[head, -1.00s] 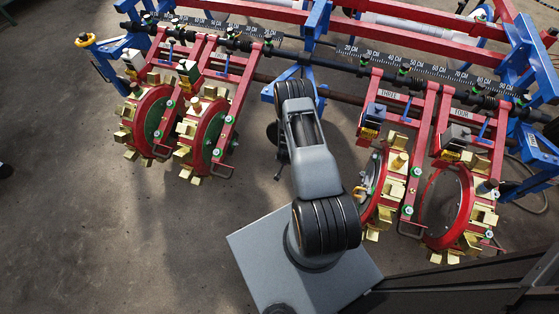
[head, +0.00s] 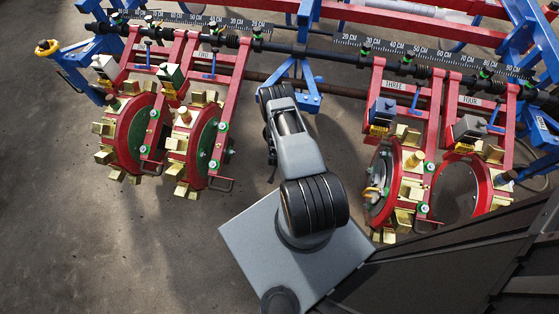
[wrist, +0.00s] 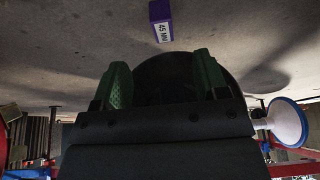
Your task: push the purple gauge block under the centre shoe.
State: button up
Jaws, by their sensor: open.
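The purple gauge block (wrist: 160,20) lies on the concrete floor at the top of the wrist view, with a white label reading "45 MM". My gripper (wrist: 163,82) has two green fingers spread apart, with nothing held between them. The block is beyond the fingertips, roughly in line with the gap and apart from them. A dark rounded shape (wrist: 166,72) shows between and behind the fingers; I cannot tell whether it is the centre shoe. In the head view my arm covers the area below the central blue bracket (head: 312,103), and neither block nor gripper shows there.
Red punch wheels with brass cups stand at left (head: 135,135) and right (head: 467,188) of my arm. A dark bar and red frame cross behind. A white disc with a blue rim (wrist: 288,122) is right of my gripper. Open floor (head: 100,250) lies at lower left.

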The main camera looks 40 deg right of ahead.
jog(key=b+x, duration=0.7)
jog(key=x, duration=0.7)
jog(key=shift+w+r, duration=0.1)
